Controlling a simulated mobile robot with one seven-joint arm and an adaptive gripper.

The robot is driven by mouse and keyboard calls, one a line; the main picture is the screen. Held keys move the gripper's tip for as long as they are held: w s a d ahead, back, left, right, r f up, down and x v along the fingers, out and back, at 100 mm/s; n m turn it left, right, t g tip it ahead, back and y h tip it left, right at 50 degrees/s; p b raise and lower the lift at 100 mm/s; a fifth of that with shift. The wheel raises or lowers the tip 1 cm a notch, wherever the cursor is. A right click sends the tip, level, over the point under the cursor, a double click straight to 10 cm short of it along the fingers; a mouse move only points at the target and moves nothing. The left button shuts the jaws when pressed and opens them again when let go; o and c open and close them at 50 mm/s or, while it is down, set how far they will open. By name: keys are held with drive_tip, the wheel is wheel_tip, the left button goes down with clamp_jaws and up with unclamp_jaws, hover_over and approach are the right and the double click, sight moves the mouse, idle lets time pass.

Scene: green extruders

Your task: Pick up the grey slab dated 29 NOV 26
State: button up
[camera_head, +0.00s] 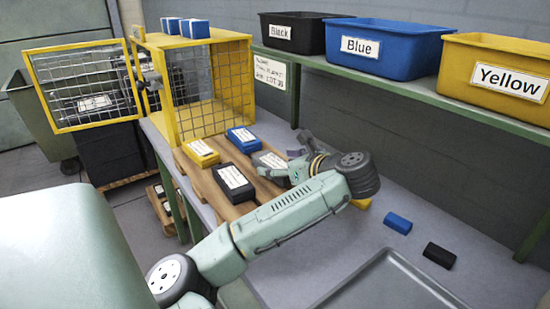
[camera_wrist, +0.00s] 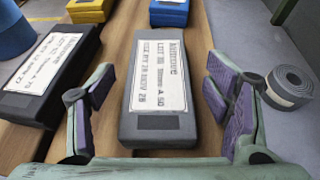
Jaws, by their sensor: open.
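The grey slab (camera_wrist: 158,125) lies flat on wooden boards in the wrist view, with a white label on top whose small print seems to include 29 NOV 26. In the head view the grey slab (camera_head: 262,157) is partly hidden by my arm. My gripper (camera_wrist: 158,80) is open, with one finger on each side of the slab and a gap at both sides. My gripper (camera_head: 284,170) also shows in the head view, at the slab's right side. Its exact height over the slab is hard to tell.
A black slab (camera_wrist: 55,70) lies close to the left finger. A grey roll (camera_wrist: 288,82) is beside the right finger. Yellow (camera_head: 201,151) and blue (camera_head: 242,138) slabs lie behind, near a yellow mesh cage (camera_head: 250,85). A tray (camera_head: 385,285) is at front right.

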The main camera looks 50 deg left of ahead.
drive_tip(key=shift+a, duration=0.25)
drive_tip(key=shift+c, duration=0.4)
drive_tip(key=c, duration=1.4)
